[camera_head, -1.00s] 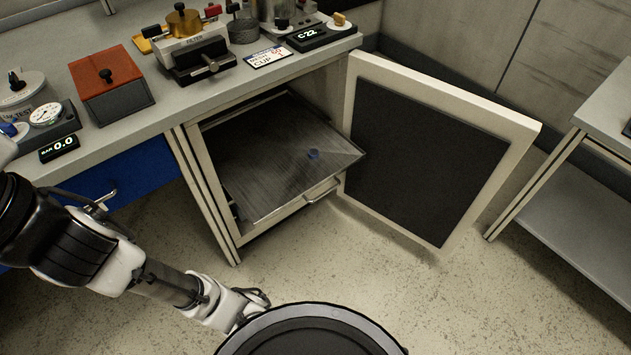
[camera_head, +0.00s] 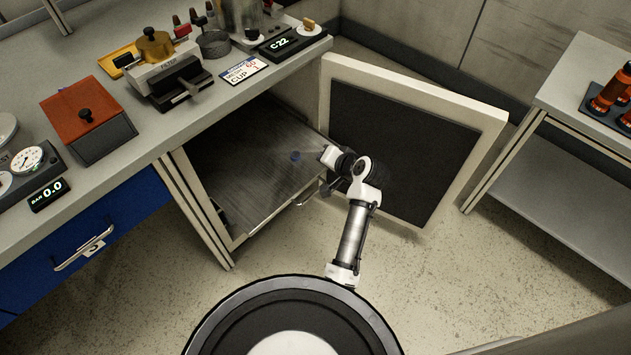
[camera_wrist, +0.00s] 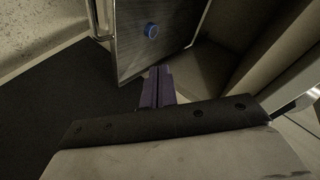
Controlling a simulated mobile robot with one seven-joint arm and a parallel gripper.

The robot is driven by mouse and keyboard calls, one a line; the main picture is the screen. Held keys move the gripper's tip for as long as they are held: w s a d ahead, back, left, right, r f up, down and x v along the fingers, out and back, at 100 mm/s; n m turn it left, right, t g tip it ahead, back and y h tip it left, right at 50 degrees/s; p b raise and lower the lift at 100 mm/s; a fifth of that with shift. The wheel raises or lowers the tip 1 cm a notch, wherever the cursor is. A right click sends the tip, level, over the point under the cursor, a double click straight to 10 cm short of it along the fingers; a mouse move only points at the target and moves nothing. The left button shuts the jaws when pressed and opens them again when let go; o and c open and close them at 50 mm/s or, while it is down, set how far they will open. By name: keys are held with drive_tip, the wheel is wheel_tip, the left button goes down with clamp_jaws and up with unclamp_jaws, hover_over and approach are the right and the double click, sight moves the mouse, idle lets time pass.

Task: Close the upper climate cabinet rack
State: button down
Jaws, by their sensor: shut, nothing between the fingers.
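The upper rack (camera_head: 245,185) is a grey metal tray pulled out of the open climate cabinet under the bench. My gripper is at the rack's right front corner, mostly hidden by my wrist in the head view. In the wrist view my gripper (camera_wrist: 158,72) is shut and empty, its tips close to the rack's edge (camera_wrist: 125,60). I cannot tell whether they touch.
The cabinet door (camera_head: 400,150) stands wide open to the right, its dark inner panel close to my arm. A side table (camera_head: 590,80) stands farther right. The bench (camera_head: 140,130) carries several instruments. A blue drawer (camera_head: 85,240) is at left. The floor in front is clear.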

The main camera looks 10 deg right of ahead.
sight(261, 147)
drive_tip(key=s+d+f+m+y, duration=0.3)
drive_tip(key=s+f+m, duration=0.1)
drive_tip(key=s+f, duration=0.4)
drive_tip(key=x, duration=0.7)
drive_tip(key=p+x, duration=0.1)
drive_tip(key=x, duration=0.3)
drive_tip(key=shift+w+d+f, duration=0.1)
drive_tip(key=shift+w+d, duration=0.1)
drive_tip(key=shift+w, duration=0.25)
drive_tip(key=w+a+b, duration=0.4)
drive_tip(key=w+a, duration=0.1)
drive_tip(key=w, duration=0.1)
drive_tip(key=w+a+b, duration=0.4)
drive_tip(key=w+a, duration=0.1)
drive_tip(key=w, duration=0.2)
drive_tip(key=w+a+b, duration=0.4)
drive_tip(key=w, duration=0.3)
drive_tip(key=shift+w+a+f, duration=0.15)
drive_tip(key=shift+a, duration=0.25)
drive_tip(key=shift+w+a, duration=0.3)
drive_tip(key=shift+w, duration=0.15)
drive_tip(key=shift+w+a+r+b, duration=0.1)
drive_tip(key=shift+w+r+b, duration=0.05)
drive_tip(key=shift+r+b, duration=0.15)
drive_tip(key=shift+r, duration=0.1)
drive_tip(key=shift+r, duration=0.1)
